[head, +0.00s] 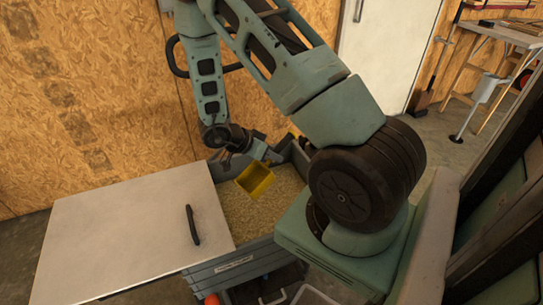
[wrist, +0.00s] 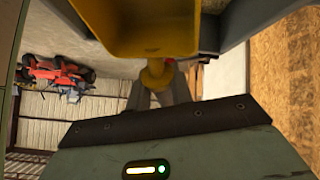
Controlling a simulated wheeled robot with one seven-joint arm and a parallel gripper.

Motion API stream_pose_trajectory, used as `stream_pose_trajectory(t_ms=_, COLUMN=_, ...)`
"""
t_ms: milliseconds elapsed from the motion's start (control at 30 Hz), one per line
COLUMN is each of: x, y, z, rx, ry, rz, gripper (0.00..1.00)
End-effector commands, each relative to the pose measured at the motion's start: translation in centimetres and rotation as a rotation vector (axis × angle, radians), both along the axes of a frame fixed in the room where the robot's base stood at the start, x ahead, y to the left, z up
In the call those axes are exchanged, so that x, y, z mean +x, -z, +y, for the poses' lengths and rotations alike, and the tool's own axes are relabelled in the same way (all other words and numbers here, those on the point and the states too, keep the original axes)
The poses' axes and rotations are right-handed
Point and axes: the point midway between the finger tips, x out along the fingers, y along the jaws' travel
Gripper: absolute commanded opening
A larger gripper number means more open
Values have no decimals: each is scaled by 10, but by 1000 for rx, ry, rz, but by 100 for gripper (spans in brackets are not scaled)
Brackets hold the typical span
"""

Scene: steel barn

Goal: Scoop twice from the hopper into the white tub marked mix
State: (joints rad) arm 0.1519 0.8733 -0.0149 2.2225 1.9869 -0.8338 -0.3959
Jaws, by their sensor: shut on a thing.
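The grey hopper (head: 232,263) stands below my arm, with pale tan grain (head: 268,207) inside. My gripper (head: 262,156) is shut on the handle of a yellow scoop (head: 255,179). The scoop hangs tilted over the grain near the hopper's back; I cannot tell whether it touches the grain. In the wrist view the scoop's yellow bowl (wrist: 150,28) fills the top, with a few small brown specks on it, and its handle runs into my gripper (wrist: 158,88). No mix marking is readable; a white rim (head: 318,294) at the bottom edge may be a tub, mostly cut off.
A pale lid or board (head: 125,235) with a black handle (head: 193,225) lies left of the open grain. Dark items and an orange thing (head: 212,299) sit in front of the hopper. A wooden wall (head: 90,90) stands close behind. A workbench (head: 500,35) is far right.

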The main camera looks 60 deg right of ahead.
Motion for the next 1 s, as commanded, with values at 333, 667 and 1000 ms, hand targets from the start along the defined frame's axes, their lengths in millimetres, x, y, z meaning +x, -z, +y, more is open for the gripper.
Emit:
stream_pose_trajectory(t_ms=333, x=0, y=28, z=0, rx=0, ry=0, rz=0, gripper=4)
stream_pose_trajectory(t_ms=667, x=0, y=53, z=0, rx=0, ry=-1, rz=1, gripper=4)
stream_pose_trajectory(t_ms=1000, x=0, y=79, z=0, rx=0, ry=0, rz=1, gripper=4)
